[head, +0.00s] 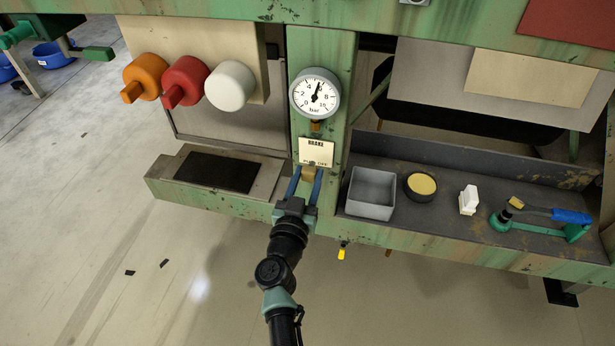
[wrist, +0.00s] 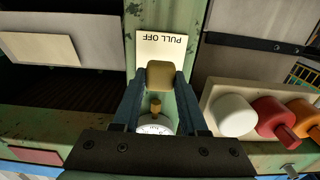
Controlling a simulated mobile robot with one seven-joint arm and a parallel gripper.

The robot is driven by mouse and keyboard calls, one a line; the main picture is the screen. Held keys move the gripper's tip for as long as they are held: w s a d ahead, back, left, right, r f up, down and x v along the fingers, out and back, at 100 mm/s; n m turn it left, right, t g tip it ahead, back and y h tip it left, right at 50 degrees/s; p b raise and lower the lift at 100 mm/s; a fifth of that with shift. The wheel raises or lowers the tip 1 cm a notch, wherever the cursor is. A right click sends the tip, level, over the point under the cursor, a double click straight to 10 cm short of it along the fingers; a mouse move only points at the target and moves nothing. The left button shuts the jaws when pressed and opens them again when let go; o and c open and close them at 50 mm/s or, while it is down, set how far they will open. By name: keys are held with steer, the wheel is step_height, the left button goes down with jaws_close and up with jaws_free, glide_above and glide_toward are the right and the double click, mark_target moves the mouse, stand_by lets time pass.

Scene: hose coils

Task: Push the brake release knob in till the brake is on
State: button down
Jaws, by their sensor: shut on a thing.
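The brake release knob is a tan-brown block (wrist: 161,75) below the brake label (head: 316,152) on the green post. In the wrist view it sits between the fingertips of my gripper (wrist: 160,80). In the head view my gripper (head: 307,182) reaches the post from below, with its blue fingers on either side of the knob (head: 308,173). The gripper is shut on the knob. The knob's stem is hidden, so I cannot tell how far out it stands. The label reads "PULL OFF" in the wrist view, upside down.
A pressure gauge (head: 315,94) is above the label. Orange (head: 147,70), red (head: 185,80) and white (head: 230,86) round knobs are at left. The right tray holds a grey bin (head: 372,193), a round tin (head: 420,186), a white piece (head: 468,200) and a blue-handled tool (head: 570,216).

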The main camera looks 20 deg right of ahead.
mark_target(308, 177)
stand_by(0.6)
steer(key=shift+b+x, duration=0.5)
steer(key=shift+x, duration=1)
steer(key=shift+w+r, duration=0.15)
steer(key=c, duration=0.8)
jaws_free()
steer(key=o, duration=0.4)
steer(key=shift+d, duration=0.1)
steer(key=shift+c, duration=0.2)
